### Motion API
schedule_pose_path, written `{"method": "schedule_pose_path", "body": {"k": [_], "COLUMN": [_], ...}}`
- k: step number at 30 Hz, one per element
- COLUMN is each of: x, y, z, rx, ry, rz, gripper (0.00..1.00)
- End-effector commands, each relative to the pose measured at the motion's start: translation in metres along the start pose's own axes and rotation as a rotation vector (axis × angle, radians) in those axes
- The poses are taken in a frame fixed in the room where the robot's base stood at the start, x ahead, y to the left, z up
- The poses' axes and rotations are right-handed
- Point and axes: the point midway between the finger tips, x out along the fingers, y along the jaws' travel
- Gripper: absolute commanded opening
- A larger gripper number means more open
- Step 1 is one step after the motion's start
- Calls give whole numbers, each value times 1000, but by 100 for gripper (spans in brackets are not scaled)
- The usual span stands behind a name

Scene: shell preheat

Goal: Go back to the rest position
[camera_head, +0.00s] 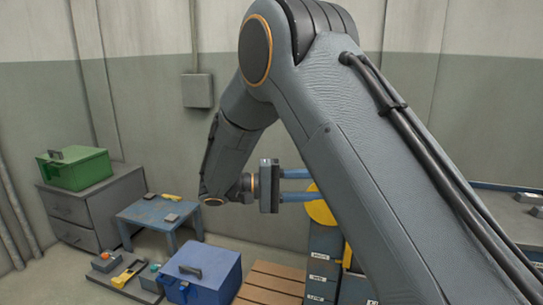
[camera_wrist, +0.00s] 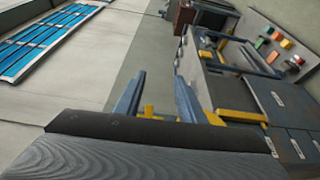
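My gripper (camera_head: 308,185) is held out level in the head view, its two blue fingers pointing right with a clear gap between them. My bent arm fills the middle and right of that view. In the wrist view my gripper (camera_wrist: 160,77) shows both fingers apart, with only bare floor visible between their tips and nothing held. A yellow round part (camera_head: 320,211) shows just below and behind the fingers in the head view, partly hidden by my arm; I cannot tell whether they touch.
A blue table (camera_head: 150,215), grey drawer cabinet (camera_head: 122,198) with a green box (camera_head: 75,170), a blue box (camera_head: 205,275) and a wooden pallet (camera_head: 270,283) stand at left and below. In the wrist view, a workbench (camera_wrist: 225,90) lies right; open floor (camera_wrist: 75,85) lies left.

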Motion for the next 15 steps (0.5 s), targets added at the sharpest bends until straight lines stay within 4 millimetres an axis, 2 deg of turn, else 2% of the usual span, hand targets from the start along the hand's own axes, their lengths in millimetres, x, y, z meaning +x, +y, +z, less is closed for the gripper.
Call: {"method": "schedule_pose_path", "body": {"k": [8,15], "x": [35,73], "y": [-14,-37], "z": [27,71], "rx": [-115,-238], "ry": [-57,-123], "rz": [-167,-413], "gripper": [36,36]}}
